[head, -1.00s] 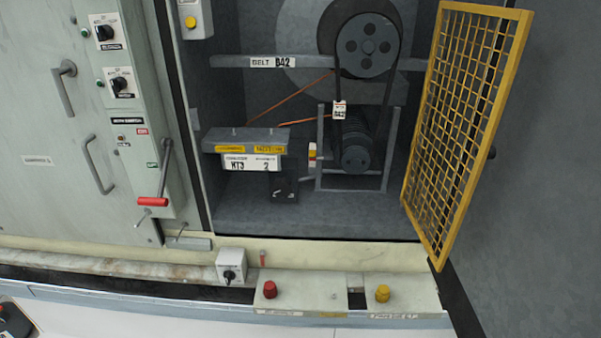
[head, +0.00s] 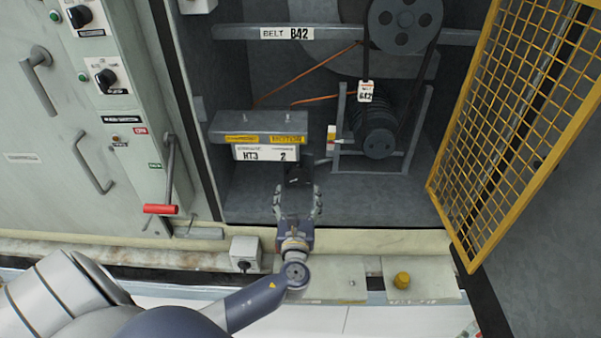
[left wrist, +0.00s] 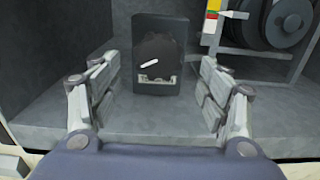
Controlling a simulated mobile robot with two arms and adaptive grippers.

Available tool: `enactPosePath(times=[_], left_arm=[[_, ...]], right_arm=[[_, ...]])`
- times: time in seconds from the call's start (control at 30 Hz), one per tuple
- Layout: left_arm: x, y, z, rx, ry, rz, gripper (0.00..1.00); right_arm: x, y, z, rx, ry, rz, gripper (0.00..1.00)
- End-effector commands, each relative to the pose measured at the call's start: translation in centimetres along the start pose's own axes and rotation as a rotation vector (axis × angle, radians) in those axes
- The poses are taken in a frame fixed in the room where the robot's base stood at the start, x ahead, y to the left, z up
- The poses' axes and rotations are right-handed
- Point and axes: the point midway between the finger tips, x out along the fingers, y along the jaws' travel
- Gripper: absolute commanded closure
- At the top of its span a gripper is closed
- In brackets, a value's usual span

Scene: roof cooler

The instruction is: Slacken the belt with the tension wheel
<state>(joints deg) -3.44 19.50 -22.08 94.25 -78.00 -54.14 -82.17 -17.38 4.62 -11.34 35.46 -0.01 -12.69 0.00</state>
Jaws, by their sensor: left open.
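The tension wheel appears to be a dark round knob (left wrist: 157,48) with a white mark, set in a black block on the cabinet floor. In the head view the block (head: 299,174) is partly hidden by my fingers. My left gripper (head: 298,196) is open and empty in front of it. In the left wrist view its fingers (left wrist: 160,85) stand apart on either side of the block, short of the wheel. The black belt (head: 424,72) runs between the large upper pulley (head: 405,22) and the lower pulley (head: 378,143). My right gripper is not in view.
The yellow mesh door (head: 510,130) stands open at the right. A grey shelf (head: 260,124) with labels overhangs the block. A red-yellow-white gauge (head: 331,136) is right of it. A red-handled lever (head: 160,209) is at the left, a yellow button (head: 402,280) on the front ledge.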

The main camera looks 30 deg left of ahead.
Motion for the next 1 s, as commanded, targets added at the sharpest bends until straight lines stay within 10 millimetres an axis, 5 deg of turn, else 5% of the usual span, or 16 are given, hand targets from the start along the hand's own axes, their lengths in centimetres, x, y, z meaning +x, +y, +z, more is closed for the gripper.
enactPosePath(times=[0.2,0.4,0.83,1.0], left_arm=[[4.4,0.0,0.3,0.002,-0.002,0.001,0.30],[6.8,0.0,0.1,0.000,0.000,0.000,0.30],[7.7,0.0,-0.1,-0.002,0.002,0.000,0.30],[7.7,0.0,-0.1,-0.002,0.002,0.000,0.69]], right_arm=[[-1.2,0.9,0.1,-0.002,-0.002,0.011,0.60],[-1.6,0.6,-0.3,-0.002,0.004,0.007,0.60],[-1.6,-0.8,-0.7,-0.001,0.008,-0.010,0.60],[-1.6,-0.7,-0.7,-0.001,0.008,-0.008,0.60]])
